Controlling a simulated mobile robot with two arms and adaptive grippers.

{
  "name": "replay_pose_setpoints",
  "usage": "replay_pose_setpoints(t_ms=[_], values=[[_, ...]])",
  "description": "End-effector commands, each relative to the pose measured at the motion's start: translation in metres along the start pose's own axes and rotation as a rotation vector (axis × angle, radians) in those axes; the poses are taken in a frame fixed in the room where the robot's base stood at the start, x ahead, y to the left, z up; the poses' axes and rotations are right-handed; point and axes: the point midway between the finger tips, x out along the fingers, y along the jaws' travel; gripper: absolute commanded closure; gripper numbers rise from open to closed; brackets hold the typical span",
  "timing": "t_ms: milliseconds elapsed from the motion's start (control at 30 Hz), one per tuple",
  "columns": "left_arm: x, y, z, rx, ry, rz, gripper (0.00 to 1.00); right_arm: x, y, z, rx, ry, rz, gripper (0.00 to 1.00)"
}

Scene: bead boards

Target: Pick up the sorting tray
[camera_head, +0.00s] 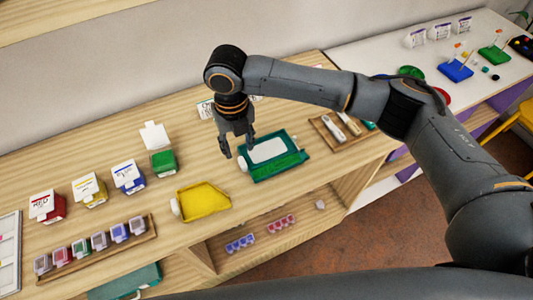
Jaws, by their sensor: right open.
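A shallow yellow tray (203,203) with a tapered end, which looks like the sorting tray, lies flat near the front edge of the wooden counter. A small whitish round piece sits at its left end. My right gripper (238,152) points down with its fingers apart and nothing between them. It is above and behind the yellow tray, up and to the right of it in the picture, and not touching it. The fingertips are near the left end of a green tray (290,163) with a white panel. My left gripper is not in view.
Open-lidded boxes in red (47,207), yellow (90,190), blue (128,177) and green (162,160) stand on the left. A wooden rack of small jars (97,246) is in front of them. A wooden tool tray (341,130) lies right of the green tray.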

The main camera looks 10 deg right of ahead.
Motion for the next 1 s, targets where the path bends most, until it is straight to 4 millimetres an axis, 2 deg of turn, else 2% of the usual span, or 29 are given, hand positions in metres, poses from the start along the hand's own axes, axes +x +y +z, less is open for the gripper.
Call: replay_pose_setpoints(t_ms=[133, 267, 467, 600, 700, 733, 933, 1000], values=[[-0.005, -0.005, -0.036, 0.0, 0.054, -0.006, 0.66, 0.008, -0.001, 0.001, 0.002, 0.001, 0.001, 0.58], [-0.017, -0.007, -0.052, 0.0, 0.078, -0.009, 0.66, 0.026, -0.003, 0.003, 0.002, 0.003, 0.0, 0.58], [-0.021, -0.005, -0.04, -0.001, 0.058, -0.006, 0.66, 0.051, -0.003, 0.003, 0.0, 0.0, 0.002, 0.58], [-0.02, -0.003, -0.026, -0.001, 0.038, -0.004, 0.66, 0.056, -0.003, 0.004, 0.0, -0.001, 0.001, 0.58], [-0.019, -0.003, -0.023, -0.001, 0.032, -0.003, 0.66, 0.055, -0.003, 0.004, 0.0, -0.001, 0.002, 0.58], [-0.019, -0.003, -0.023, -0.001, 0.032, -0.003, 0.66, 0.055, -0.003, 0.004, 0.0, -0.001, 0.002, 0.61], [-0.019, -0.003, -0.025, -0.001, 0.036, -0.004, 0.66, 0.055, -0.003, 0.004, 0.0, -0.001, 0.002, 1.0], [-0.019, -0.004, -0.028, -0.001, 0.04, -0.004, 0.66, 0.055, -0.003, 0.004, 0.0, -0.001, 0.002, 1.0]])
